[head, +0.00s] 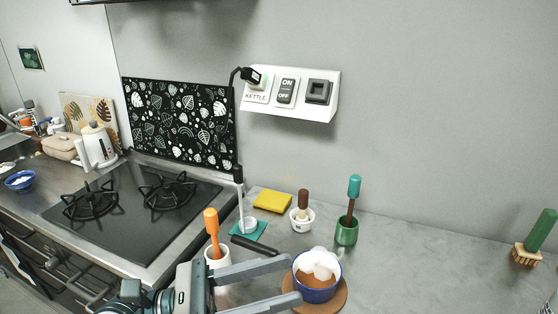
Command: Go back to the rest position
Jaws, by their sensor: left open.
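My left gripper (295,279) reaches in from the bottom of the head view, pointing right. Its two long grey fingers are spread apart with nothing held between them. The fingertips are right beside a blue bowl (318,294) with white rounded things in it; whether they touch the bowl is unclear. The bowl stands upright on a round brown board (340,300). My right gripper is not in view.
An orange-handled tool stands in a white cup (217,257) close behind my left gripper. A black-handled utensil, a yellow sponge (272,201), a small white mortar (302,219) and a green cup (346,231) stand behind. A stove (130,215) is left; the right counter is mostly clear.

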